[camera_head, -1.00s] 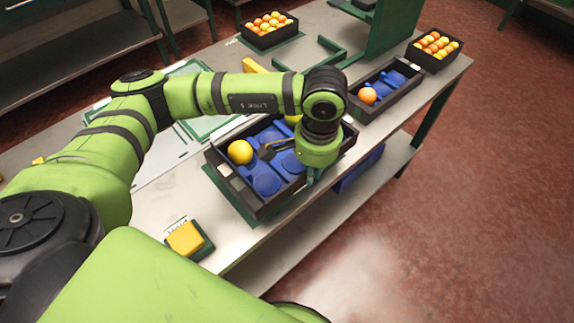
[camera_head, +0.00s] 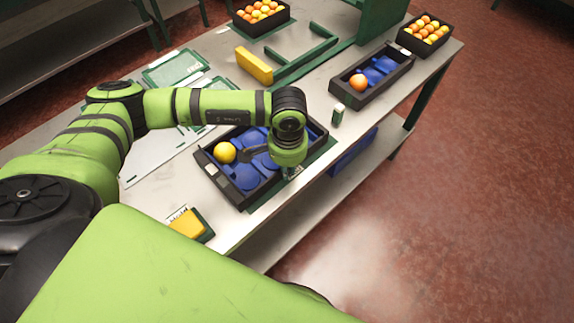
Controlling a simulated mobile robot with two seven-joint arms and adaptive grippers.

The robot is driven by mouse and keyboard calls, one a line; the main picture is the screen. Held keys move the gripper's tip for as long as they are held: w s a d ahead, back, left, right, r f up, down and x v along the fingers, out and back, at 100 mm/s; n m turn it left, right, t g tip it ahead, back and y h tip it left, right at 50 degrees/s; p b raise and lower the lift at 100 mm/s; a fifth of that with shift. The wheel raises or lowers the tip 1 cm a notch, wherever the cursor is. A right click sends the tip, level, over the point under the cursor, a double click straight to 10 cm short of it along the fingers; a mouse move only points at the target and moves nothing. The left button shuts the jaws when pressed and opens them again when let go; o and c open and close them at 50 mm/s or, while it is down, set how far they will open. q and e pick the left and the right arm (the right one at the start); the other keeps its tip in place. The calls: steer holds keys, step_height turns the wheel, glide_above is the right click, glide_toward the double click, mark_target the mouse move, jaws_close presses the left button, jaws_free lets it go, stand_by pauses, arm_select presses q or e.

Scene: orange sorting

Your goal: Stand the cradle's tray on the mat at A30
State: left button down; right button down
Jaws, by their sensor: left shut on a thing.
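The black tray (camera_head: 211,174) with blue cups is in the middle of the near table, with a yellow fruit (camera_head: 225,152) at its left end. My left gripper (camera_head: 290,173) points down at the tray's near right wall and is shut on the tray; its fingertips are mostly hidden under the wrist. A green mat (camera_head: 318,160) shows along the tray's near right side. I cannot read A30 on it, nor tell whether the tray touches it. An open green frame (camera_head: 318,52), perhaps the cradle, stands empty farther back. My right gripper is not in view.
A second black tray (camera_head: 345,96) with one orange stands right. Two full fruit crates (camera_head: 240,26) (camera_head: 405,42) are at the back. A yellow block (camera_head: 254,66), a small green-and-white item (camera_head: 338,115) and a yellow item (camera_head: 187,224) are on the table. Flat green-edged panels lie left.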

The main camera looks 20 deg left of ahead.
arm_select(q)
steer(key=c, duration=1.7)
jaws_free()
steer(key=shift+f, duration=0.15)
steer(key=o, duration=0.4)
